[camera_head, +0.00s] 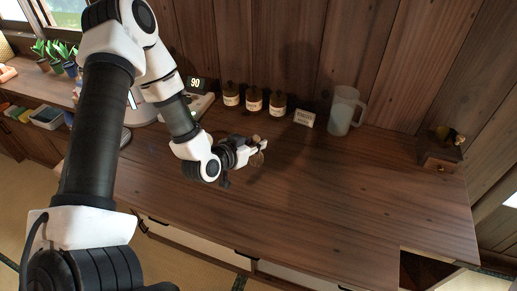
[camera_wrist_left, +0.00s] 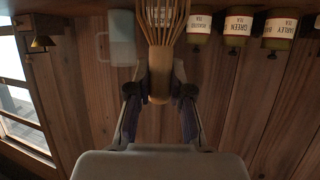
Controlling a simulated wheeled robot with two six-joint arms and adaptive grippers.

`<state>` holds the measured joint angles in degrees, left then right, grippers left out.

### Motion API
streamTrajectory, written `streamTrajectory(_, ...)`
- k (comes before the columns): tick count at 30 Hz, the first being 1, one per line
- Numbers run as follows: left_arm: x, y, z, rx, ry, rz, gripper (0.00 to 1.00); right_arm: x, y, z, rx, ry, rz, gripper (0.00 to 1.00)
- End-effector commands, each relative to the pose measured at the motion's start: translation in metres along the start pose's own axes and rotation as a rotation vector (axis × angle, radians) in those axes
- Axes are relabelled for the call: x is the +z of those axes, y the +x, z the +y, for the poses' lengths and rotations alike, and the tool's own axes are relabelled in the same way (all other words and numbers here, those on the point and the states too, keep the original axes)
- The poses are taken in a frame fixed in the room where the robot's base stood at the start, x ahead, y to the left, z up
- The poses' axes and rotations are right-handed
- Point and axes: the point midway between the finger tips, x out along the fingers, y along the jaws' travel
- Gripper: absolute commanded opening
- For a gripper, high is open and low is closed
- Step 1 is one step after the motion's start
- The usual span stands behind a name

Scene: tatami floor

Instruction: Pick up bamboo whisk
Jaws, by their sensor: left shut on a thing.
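The bamboo whisk (camera_wrist_left: 160,80) is between the fingertips of my left gripper (camera_wrist_left: 160,92) in the left wrist view. The fingers are shut on its pale round handle, and its splayed tines point to the top of that picture. In the head view, my left gripper (camera_head: 254,148) is over the middle of the wooden counter (camera_head: 330,200), with a small tan part of the whisk (camera_head: 259,158) showing at its tips. The gripper hides much of the whisk there. My right gripper is in neither view.
Several brown tea jars (camera_head: 254,101) stand along the back wall beside a small white label sign (camera_head: 304,118). A frosted pitcher (camera_head: 343,111) stands right of them. A wooden box (camera_head: 440,149) is at the far right. Potted plants (camera_head: 62,60) stand at left. The counter's right half is clear.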

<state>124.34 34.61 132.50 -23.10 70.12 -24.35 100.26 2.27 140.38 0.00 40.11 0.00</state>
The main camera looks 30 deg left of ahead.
Motion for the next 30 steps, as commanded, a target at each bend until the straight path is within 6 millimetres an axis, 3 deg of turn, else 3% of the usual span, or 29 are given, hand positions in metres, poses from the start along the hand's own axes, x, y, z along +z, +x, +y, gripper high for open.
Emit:
streamTrajectory(9,0.018,-0.067,-0.019,-0.005,-0.017,-0.001,0.01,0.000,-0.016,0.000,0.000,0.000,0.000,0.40)
streamTrajectory(19,0.031,-0.126,-0.036,-0.004,-0.008,-0.003,0.01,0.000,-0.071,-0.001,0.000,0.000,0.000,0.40)
streamTrajectory(24,0.040,-0.139,-0.040,-0.001,-0.004,-0.001,0.01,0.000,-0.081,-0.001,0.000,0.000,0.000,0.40)
streamTrajectory(30,0.044,-0.139,-0.040,0.000,-0.001,0.000,0.01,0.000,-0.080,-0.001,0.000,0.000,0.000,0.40)
